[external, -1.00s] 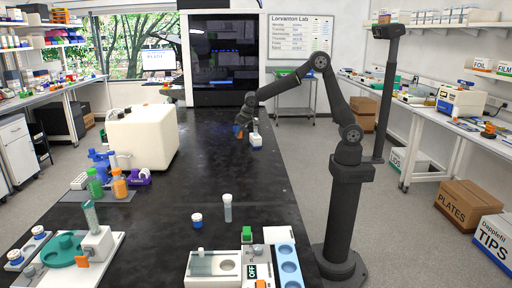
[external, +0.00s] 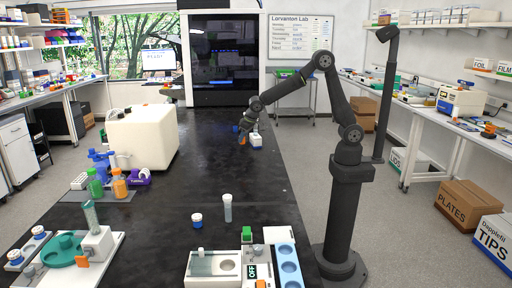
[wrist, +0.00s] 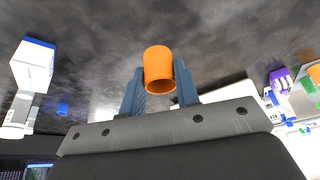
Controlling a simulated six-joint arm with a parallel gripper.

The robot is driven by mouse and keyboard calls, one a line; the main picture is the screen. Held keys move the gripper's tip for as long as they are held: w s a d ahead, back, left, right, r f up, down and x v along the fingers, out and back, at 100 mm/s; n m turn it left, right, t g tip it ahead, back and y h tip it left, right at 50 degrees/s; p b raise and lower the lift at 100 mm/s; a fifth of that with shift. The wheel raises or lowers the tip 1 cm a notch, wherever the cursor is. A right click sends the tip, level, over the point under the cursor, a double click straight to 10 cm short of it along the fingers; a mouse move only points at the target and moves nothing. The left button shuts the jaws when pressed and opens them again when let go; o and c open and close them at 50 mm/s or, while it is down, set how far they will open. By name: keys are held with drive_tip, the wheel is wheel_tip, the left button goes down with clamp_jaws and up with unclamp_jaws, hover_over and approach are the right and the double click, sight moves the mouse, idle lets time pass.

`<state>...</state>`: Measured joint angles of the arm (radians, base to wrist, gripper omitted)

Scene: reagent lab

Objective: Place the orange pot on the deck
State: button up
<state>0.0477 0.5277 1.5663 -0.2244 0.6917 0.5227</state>
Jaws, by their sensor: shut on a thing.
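The orange pot (wrist: 159,66) is between the two blue-grey fingers of my gripper (wrist: 160,88) in the wrist view. The fingers are shut on its sides, and its open rim faces the camera. In the external view the pot (external: 242,141) is a small orange patch at the end of my arm, over the far half of the black bench. My gripper (external: 244,133) is small there. A white deck-like unit (external: 200,270) with a round recess and a sign reading OFF stands at the near edge. I cannot tell whether that is the deck.
A white and blue item (external: 256,141) stands just right of my gripper. A large white box (external: 142,137) is to the left. The middle of the black bench (external: 215,180) is clear.

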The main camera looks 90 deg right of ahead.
drive_tip(key=w+d+r+m+g+h, duration=0.1)
drive_tip(key=d+r+m, duration=0.2)
drive_tip(key=d, duration=1)
drive_tip(key=w+d+r+m+h, duration=0.1)
drive_tip(key=d+r+m, duration=0.2)
drive_tip(key=d, duration=1.1)
drive_tip(key=shift+g, duration=0.3)
drive_tip(key=f, duration=1.2)
drive_tip(key=shift+s+f, duration=0.2)
drive_tip(key=shift+s, duration=0.1)
drive_tip(key=shift+f, duration=2.8)
drive_tip(key=o, duration=1)
drive_tip(key=shift+f, duration=0.15)
drive_tip(key=shift+o, duration=0.2)
drive_tip(key=v, duration=1.1)
drive_tip(key=shift+r, duration=0.35)
drive_tip(key=shift+o, duration=0.4)
drive_tip(key=shift+s+a+r, duration=0.1)
drive_tip(key=shift+s+r, duration=0.05)
drive_tip(key=shift+r, duration=0.15)
